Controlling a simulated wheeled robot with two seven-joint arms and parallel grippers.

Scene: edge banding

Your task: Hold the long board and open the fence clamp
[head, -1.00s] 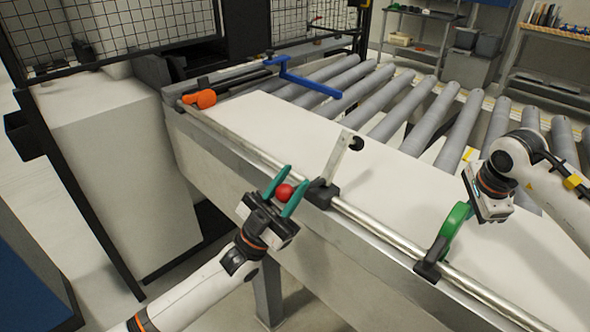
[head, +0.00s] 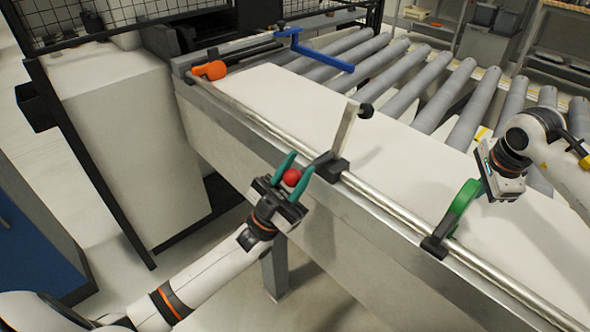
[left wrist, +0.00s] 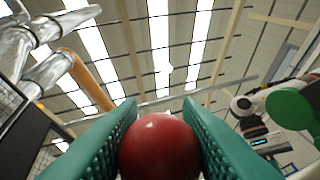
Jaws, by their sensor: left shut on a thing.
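The long white board (head: 300,100) lies flat on the table and rollers. A clamp with a black block (head: 330,167) sits on the metal rail along the table's front edge; a pale upright arm with a black tip (head: 366,110) rises from it over the board. My left gripper (head: 290,170) is shut on a red ball knob (head: 291,177) in front of the block. The knob fills the space between the teal fingers in the left wrist view (left wrist: 160,148). My right gripper (head: 488,180) is above the board at the right, close to a green curved part (head: 462,205); its fingertips are unclear.
Grey rollers (head: 445,97) run behind the board. A white cabinet (head: 125,150) stands left of the table. Open floor lies before the table.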

